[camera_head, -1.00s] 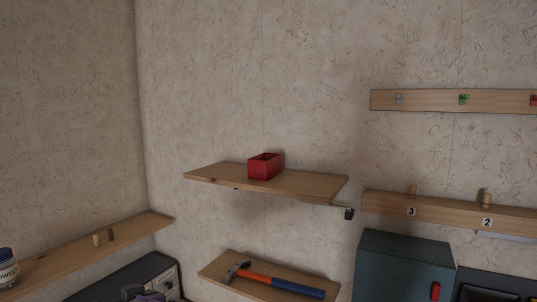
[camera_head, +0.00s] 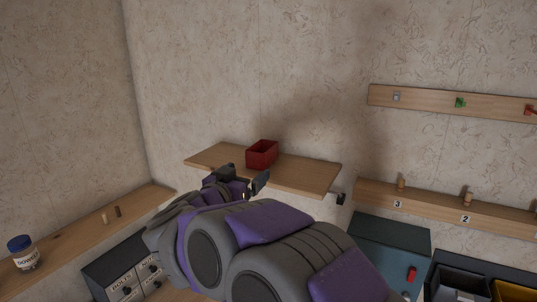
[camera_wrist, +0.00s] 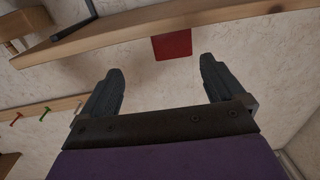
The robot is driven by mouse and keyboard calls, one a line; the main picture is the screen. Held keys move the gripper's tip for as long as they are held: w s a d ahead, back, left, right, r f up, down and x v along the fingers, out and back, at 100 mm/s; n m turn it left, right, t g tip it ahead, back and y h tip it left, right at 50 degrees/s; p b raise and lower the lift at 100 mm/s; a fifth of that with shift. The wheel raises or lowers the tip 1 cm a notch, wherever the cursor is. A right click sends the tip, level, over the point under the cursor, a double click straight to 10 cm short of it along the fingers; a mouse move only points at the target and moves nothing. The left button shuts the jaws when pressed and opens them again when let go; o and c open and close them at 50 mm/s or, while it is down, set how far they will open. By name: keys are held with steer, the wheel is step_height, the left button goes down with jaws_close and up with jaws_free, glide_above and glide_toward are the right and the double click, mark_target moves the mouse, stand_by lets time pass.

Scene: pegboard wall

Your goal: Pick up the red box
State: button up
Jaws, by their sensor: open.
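The red box (camera_head: 262,154) is an open-topped box on the upper wooden shelf (camera_head: 308,175), near the shelf's middle. My gripper (camera_head: 243,181) is in front of the shelf's front edge, to the lower left of the box and apart from it. In the wrist view my gripper (camera_wrist: 160,85) is open and empty, with its two dark fingers spread. The red box (camera_wrist: 172,45) shows there beyond the fingertips, between them, as a flat red face beside the shelf edge (camera_wrist: 215,14).
A pegboard rail (camera_head: 440,103) with coloured hooks and a numbered peg rail (camera_head: 440,208) are at right. A blue-grey cabinet (camera_head: 395,235) stands below. At left, a shelf holds a dowel jar (camera_head: 24,252) and small dowels.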

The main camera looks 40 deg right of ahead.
mark_target(252, 154)
steer(key=w+d, duration=0.3)
steer(key=w, duration=0.1)
steer(key=shift+d+r, duration=0.15)
steer(key=shift+r, duration=0.15)
steer(key=x, duration=0.4)
steer(key=s+x, duration=0.1)
steer(key=x, duration=0.1)
steer(key=shift+s+d+p, duration=0.15)
steer(key=shift+d+p, duration=0.1)
steer(key=shift+p, duration=0.1)
steer(key=shift+w+d+r, duration=0.1)
steer(key=shift+w+r, duration=0.35)
steer(key=shift+w, duration=0.3)
steer(key=shift+w+r, duration=0.15)
steer(key=shift+w, duration=0.35)
steer(key=shift+d, duration=0.1)
